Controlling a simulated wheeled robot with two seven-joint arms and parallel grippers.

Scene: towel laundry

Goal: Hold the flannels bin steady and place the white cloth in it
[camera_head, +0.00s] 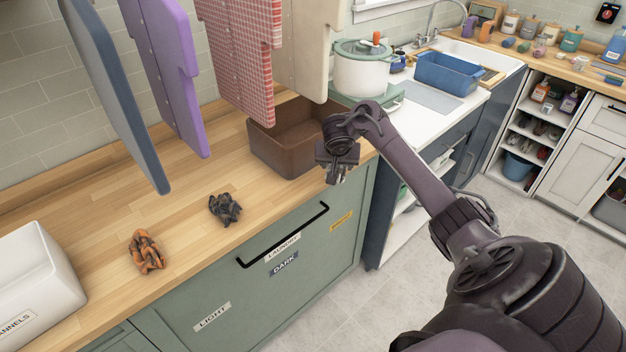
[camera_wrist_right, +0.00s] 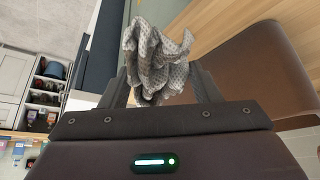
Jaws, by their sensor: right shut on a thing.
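The white flannels bin (camera_head: 40,268) stands on the wooden counter at the left edge of the head view, partly cut off, its label ending in "ANNELS". My right gripper (camera_head: 338,176) is far to its right, over the counter's front edge beside a brown bin. In the right wrist view, the right gripper (camera_wrist_right: 160,85) is shut on a crumpled whitish cloth (camera_wrist_right: 156,60) with small grey marks. In the head view I cannot make out the cloth. My left gripper is in neither view, and nothing is seen holding the flannels bin.
The brown bin (camera_head: 278,156) also shows in the right wrist view (camera_wrist_right: 262,75). An orange-and-black cloth (camera_head: 146,252) and a dark cloth (camera_head: 225,208) lie on the counter (camera_head: 180,222). Several towels (camera_head: 180,75) hang above it. A white pot (camera_head: 360,72) stands behind.

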